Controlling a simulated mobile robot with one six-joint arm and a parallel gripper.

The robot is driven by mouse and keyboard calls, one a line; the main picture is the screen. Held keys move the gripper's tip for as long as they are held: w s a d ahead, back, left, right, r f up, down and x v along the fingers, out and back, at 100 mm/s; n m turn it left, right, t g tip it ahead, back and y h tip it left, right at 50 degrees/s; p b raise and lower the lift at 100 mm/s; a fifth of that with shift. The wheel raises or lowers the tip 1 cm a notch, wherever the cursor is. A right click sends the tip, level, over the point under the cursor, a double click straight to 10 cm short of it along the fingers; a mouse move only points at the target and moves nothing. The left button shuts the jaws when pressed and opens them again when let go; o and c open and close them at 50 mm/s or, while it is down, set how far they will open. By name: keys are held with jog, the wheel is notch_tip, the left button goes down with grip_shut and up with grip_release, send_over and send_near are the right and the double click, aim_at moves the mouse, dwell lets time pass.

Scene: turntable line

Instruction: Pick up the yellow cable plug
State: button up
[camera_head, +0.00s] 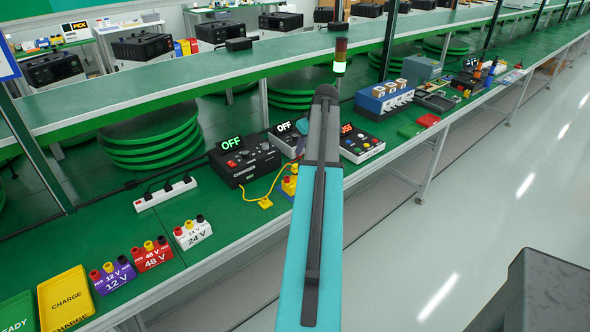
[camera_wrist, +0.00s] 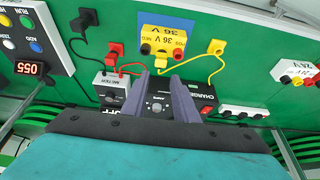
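The yellow cable plug (camera_head: 265,203) lies on the green bench top in front of the charger. In the wrist view the plug (camera_wrist: 216,47) lies beside the yellow 36 V block (camera_wrist: 163,38), apart from it. A yellow cable runs from the plug to the black charger (camera_head: 243,160); the charger also shows in the wrist view (camera_wrist: 206,97). My gripper (camera_wrist: 160,74) is open, with nothing between its fingers. The fingers point toward the 36 V block, and the plug is up and right of them.
A red plug (camera_wrist: 115,48) and a black plug (camera_wrist: 88,18) lie near the 36 V block, with cables to the meter (camera_wrist: 109,88). A control box with coloured buttons (camera_head: 361,142) and a white power strip (camera_head: 165,193) stand nearby. Free green surface surrounds the plug.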

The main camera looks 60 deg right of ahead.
aim_at(296, 165)
jog(key=shift+p+x, duration=0.9)
jog(key=shift+x, duration=3.05)
jog(key=shift+f, duration=0.1)
jog(key=shift+p+x, duration=1.3)
jog(key=shift+x, duration=1.25)
jog(key=shift+s, duration=0.1)
jog(key=c, duration=0.6)
